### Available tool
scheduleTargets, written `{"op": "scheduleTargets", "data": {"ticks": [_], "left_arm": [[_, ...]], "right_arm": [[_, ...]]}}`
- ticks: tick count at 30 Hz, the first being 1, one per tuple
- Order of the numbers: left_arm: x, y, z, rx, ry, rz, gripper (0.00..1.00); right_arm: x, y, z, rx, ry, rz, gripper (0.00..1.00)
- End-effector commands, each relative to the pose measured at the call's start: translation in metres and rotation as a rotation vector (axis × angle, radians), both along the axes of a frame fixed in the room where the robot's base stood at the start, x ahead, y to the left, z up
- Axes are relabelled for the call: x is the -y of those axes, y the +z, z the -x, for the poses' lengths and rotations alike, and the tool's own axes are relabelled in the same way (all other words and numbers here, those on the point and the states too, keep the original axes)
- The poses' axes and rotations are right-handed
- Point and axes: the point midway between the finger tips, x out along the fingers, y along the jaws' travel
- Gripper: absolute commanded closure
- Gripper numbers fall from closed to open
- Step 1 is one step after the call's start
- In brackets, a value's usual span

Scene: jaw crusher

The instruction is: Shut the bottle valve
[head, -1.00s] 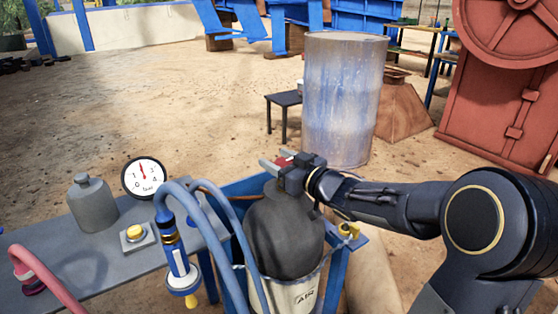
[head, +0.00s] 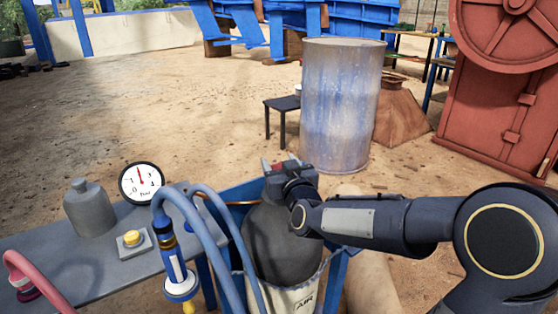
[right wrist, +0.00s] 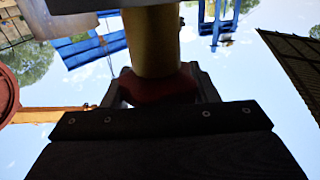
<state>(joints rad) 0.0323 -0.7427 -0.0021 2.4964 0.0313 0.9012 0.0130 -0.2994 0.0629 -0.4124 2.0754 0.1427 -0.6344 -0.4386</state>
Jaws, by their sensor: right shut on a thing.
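The dark grey bottle (head: 282,242) stands upright in a light holder marked AIR (head: 303,297). My right gripper (head: 284,172) is at the top of the bottle, with a bit of the red valve handwheel (head: 278,166) showing at its fingers. In the right wrist view the red handwheel (right wrist: 160,86) sits between my fingers, against a brass-coloured stem (right wrist: 151,40). The right gripper is shut on it. The gripper hides most of the valve in the head view. My left gripper is not in view.
Blue hoses (head: 207,228) arch close beside the bottle. A metal drum (head: 340,105) stands behind. Open ground lies at back left.

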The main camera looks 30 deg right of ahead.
Motion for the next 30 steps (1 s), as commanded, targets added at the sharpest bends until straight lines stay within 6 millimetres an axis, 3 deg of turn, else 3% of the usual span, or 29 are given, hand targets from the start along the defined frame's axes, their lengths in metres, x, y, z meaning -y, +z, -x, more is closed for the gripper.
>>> {"op": "scheduleTargets", "data": {"ticks": [1, 12, 30], "left_arm": [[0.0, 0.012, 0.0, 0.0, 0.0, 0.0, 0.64], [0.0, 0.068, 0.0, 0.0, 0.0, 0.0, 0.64], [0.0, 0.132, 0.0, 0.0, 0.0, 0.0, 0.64]], "right_arm": [[-0.001, 0.004, 0.0, -0.005, -0.029, 0.001, 0.69], [0.003, 0.006, 0.001, -0.008, -0.355, 0.008, 0.69], [0.011, 0.005, 0.009, 0.0, -0.925, 0.007, 0.69]]}}
